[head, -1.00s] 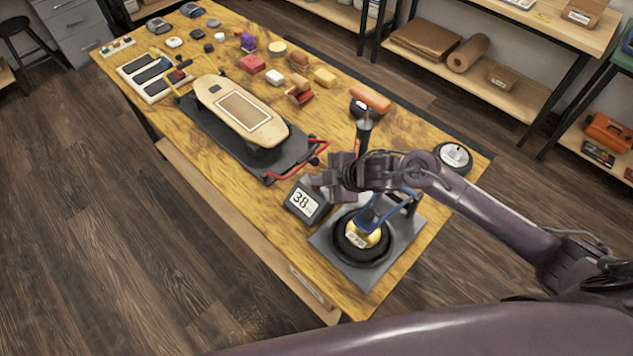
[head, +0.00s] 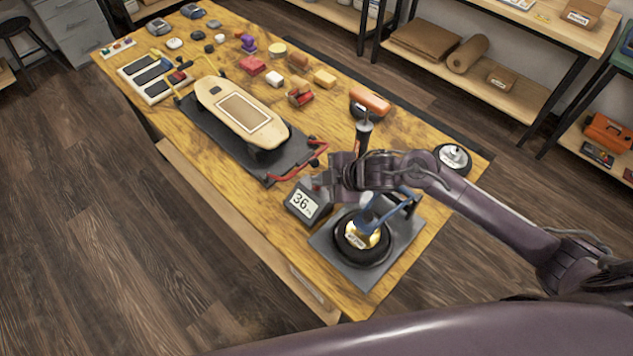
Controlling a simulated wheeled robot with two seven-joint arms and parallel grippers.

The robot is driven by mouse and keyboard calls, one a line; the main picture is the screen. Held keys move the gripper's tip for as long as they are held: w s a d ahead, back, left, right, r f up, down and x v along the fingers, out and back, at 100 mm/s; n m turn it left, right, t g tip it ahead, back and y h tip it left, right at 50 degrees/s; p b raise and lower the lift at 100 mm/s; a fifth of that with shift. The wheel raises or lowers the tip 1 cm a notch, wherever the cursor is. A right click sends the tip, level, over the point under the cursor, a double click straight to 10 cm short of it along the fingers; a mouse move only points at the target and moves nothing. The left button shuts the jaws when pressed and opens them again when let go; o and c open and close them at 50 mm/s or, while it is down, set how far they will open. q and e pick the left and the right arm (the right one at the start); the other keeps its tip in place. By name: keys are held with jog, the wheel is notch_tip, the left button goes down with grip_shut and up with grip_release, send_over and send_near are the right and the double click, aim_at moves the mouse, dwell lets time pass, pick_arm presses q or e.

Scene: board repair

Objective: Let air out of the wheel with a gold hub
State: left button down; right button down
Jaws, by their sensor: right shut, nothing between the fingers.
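The wheel with a gold hub (head: 352,246) is a black tyre lying flat on a grey plate (head: 375,274) at the table's near corner. A blue part (head: 369,218) stands over its hub and partly hides it. A grey display box (head: 303,203) beside the plate reads 36. My right gripper (head: 321,184) is shut and empty, just above and behind the display in the picture; whether its tips touch anything cannot be told. My right wrist hides the area behind the wheel. My left gripper is not in view.
A dark upright pump-like tool (head: 363,133) stands behind my right wrist, near an orange piece (head: 370,101). A wheel with a silver hub (head: 453,156) lies at the right edge. A skateboard deck (head: 240,112) on a dark mat and several small items fill the table's far part.

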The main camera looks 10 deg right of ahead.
aim_at(321, 190)
jog(key=shift+r+p, duration=0.35)
jog(key=shift+r, duration=0.25)
notch_tip(321, 190, up, 5)
jog(key=p, duration=0.4)
jog(key=shift+p, duration=0.35)
dwell(1.4)
